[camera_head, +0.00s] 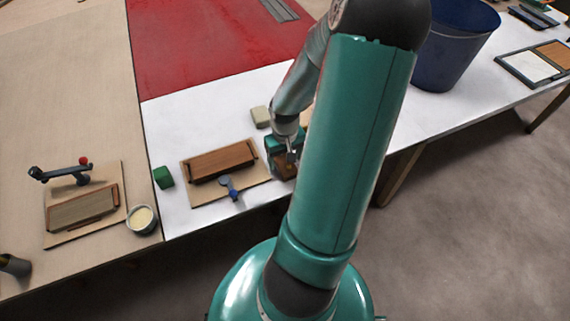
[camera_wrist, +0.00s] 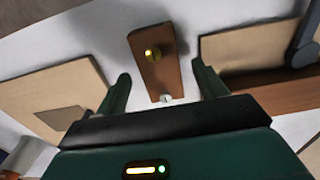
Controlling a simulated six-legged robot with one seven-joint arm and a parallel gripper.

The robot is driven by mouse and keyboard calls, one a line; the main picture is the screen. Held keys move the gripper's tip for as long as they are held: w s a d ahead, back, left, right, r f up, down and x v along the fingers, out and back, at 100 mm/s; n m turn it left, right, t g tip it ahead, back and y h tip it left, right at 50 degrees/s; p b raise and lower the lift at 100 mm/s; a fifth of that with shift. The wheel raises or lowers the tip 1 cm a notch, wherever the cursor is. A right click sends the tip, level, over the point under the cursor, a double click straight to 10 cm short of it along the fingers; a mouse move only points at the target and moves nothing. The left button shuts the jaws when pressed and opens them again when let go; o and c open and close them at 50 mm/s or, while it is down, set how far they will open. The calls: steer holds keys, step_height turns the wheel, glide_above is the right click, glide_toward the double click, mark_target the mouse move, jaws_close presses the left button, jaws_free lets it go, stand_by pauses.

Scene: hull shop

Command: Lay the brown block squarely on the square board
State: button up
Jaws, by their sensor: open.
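The brown block (camera_wrist: 172,70) lies on the white table in the wrist view, with a round yellow spot on top and a small pale spot near its closer end. In the head view the brown block (camera_head: 284,171) shows just under my gripper (camera_head: 284,150), partly covered by it. My gripper is open; in the wrist view its two green fingers stand apart on either side of the block's near part, apparently not touching it. A pale board (camera_wrist: 45,85) with a darker patch lies left in the wrist view, probably the square board; my arm mostly hides that area in the head view.
Left of the block is a board (camera_head: 205,195) with a brown wooden piece and a blue clamp-like tool. A green block (camera_head: 162,177), a cream block (camera_head: 261,116) and a cup (camera_head: 142,220) are nearby. A blue bucket (camera_head: 452,50) stands further right. The table's front edge is close.

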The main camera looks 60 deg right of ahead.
steer(key=shift+f, duration=0.5)
steer(key=shift+c, duration=0.2)
steer(key=c, duration=1.2)
steer(key=shift+o, duration=0.2)
steer(key=shift+r, duration=0.25)
